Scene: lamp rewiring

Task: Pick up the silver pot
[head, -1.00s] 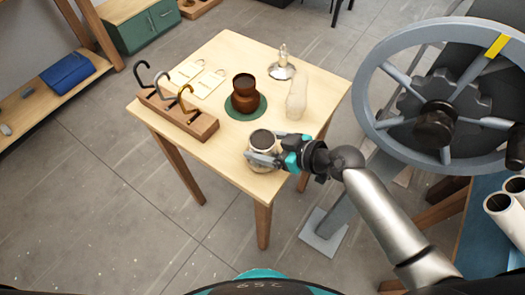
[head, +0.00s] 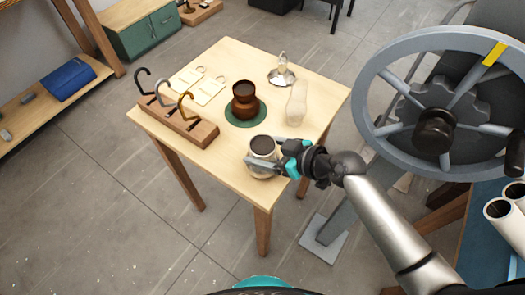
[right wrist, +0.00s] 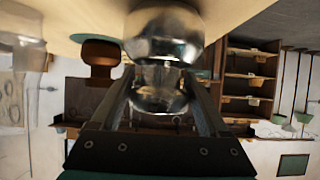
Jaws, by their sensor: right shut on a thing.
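The silver pot (head: 263,146) is a small, shiny, waisted vessel with a dark open mouth, at the near right corner of the wooden table (head: 215,165). My right gripper (head: 262,163) comes in from the right, low and level, and is shut around the pot's narrow middle. In the right wrist view the shiny pot (right wrist: 163,40) sits between the two fingers (right wrist: 165,88). The pot looks upright. I cannot tell whether its base touches the table. My left gripper is not in view.
A brown pot (head: 244,101) stands on a green round mat (head: 233,117) mid-table. A wooden rack (head: 178,122) with three hooks is on the left. A large handwheel (head: 368,85) stands at right.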

